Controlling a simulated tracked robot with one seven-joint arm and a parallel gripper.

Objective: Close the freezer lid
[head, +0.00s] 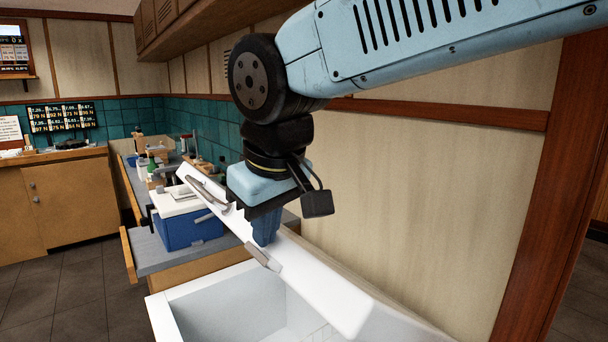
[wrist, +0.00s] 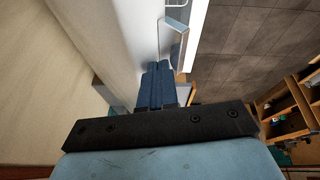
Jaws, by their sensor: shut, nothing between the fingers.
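The white chest freezer (head: 165,314) stands at the bottom of the head view with its inside showing. Its white lid (head: 315,283) is open and tilted up, with a grey handle (head: 207,192) and a grey latch-like piece (head: 262,256) along it. My gripper (head: 264,240) is at the lid, pointing down, with its blue fingers together and empty. In the wrist view, the fingers (wrist: 157,66) lie close beside the lid's white surface (wrist: 122,38), near the handle (wrist: 172,45). I cannot tell whether they touch it.
A blue cooler with a white top (head: 190,228) stands on the grey counter (head: 150,258) left of the lid. Small items stand further back on it. The wall (head: 420,190) is close behind the lid. Open floor (head: 65,275) lies at the left.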

